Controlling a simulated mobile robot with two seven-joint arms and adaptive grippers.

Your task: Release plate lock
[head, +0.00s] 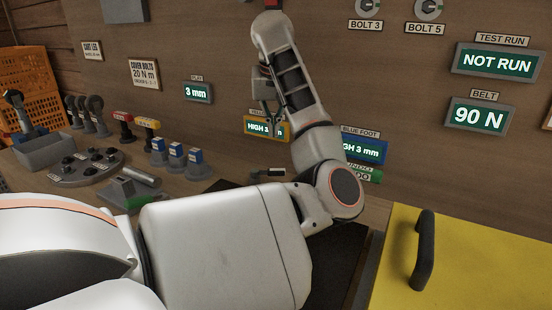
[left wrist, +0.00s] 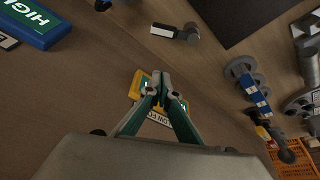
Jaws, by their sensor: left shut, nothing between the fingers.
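My left gripper (head: 270,105) points down in front of the back wall, beside the yellow-framed HIGH display (head: 258,127). In the left wrist view its fingers (left wrist: 164,82) are shut and empty, in front of that same yellow-framed display (left wrist: 138,84); I cannot tell whether they touch it. A small grey and black fitting (head: 268,174) lies low at the wall's foot, by the dark plate. It also shows in the left wrist view as a grey knob (left wrist: 190,34) beside a small white label, too small to read. No readable label names the plate lock. My right gripper is out of view.
Several levers, switches and blue blocks (head: 176,155) crowd the bench at left. A yellow panel with a black handle (head: 424,250) stands at right. An orange crate (head: 30,95) is far left.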

